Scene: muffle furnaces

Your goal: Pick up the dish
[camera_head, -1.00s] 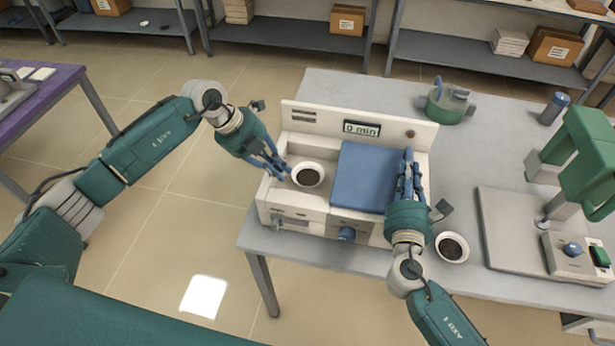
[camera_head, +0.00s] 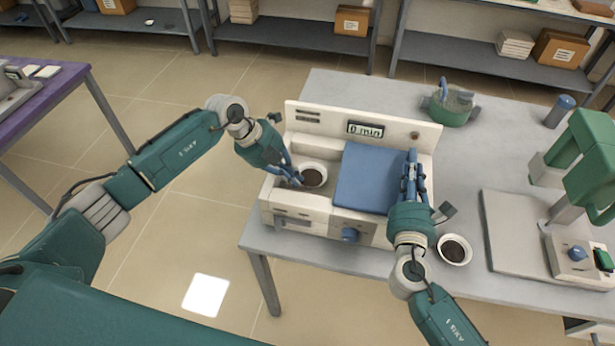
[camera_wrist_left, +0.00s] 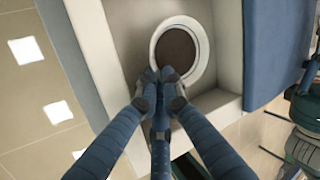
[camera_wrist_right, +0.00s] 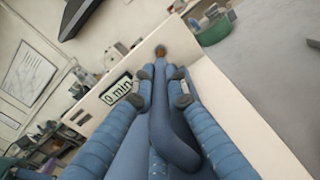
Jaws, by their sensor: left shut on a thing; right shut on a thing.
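A white round dish (camera_head: 313,167) with dark contents sits in the open left chamber of the white muffle furnace (camera_head: 298,222). My left gripper (camera_head: 294,179) is shut on the near side of its rim; in the left wrist view the fingertips (camera_wrist_left: 158,76) meet at the rim of the dish (camera_wrist_left: 204,50). The dish looks level and low in the chamber; whether it touches the floor there I cannot tell.
A second dish (camera_head: 455,249) with dark contents stands on the grey table (camera_head: 480,150) right of the furnace. The furnace display (camera_head: 366,130) reads 0 min.

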